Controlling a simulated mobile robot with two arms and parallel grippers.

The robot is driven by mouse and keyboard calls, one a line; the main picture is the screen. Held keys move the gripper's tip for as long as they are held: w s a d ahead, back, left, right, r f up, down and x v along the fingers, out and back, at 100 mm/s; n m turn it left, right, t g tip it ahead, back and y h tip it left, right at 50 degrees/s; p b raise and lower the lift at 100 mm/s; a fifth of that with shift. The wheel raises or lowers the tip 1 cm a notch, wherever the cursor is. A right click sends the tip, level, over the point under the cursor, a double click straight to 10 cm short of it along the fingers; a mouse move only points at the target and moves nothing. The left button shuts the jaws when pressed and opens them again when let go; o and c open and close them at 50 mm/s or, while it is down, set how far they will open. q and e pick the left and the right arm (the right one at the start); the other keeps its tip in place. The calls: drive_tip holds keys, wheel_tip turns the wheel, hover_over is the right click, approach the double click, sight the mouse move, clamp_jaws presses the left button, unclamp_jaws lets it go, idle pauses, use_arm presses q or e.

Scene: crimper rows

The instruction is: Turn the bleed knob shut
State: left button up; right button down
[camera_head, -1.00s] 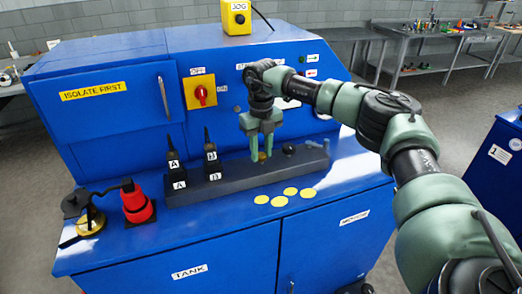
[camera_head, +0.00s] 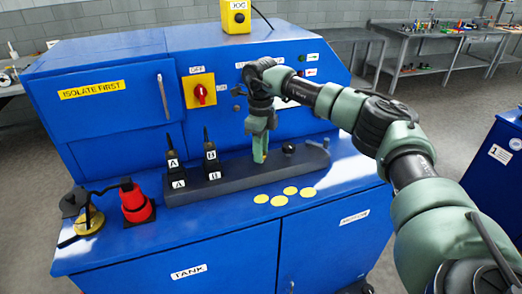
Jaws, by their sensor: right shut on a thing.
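The bleed knob appears to be the small brass-coloured piece (camera_head: 264,156) on top of the dark manifold block (camera_head: 235,178); only a sliver of it shows. My right gripper (camera_head: 260,152) reaches down from the right arm, its fingers shut on this knob and seen nearly edge-on. The fingers hide most of the knob, so its turn angle cannot be read. My left gripper is not in view.
A black ball knob (camera_head: 289,148) stands just right of my gripper. Black A and B plugs (camera_head: 210,155) stand at the block's left. Yellow discs (camera_head: 278,200) lie in front. A red-and-black item (camera_head: 136,205) stands left; a red switch (camera_head: 200,94) is on the panel behind.

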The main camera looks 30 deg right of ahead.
drive_tip(key=n, duration=0.5)
drive_tip(key=shift+a+n, duration=0.1)
drive_tip(key=shift+n, duration=0.2)
drive_tip(key=n, duration=0.5)
drive_tip(key=shift+n, duration=0.3)
drive_tip(key=c, duration=1.1)
unclamp_jaws()
drive_tip(key=shift+o, duration=0.2)
drive_tip(key=shift+r, duration=0.1)
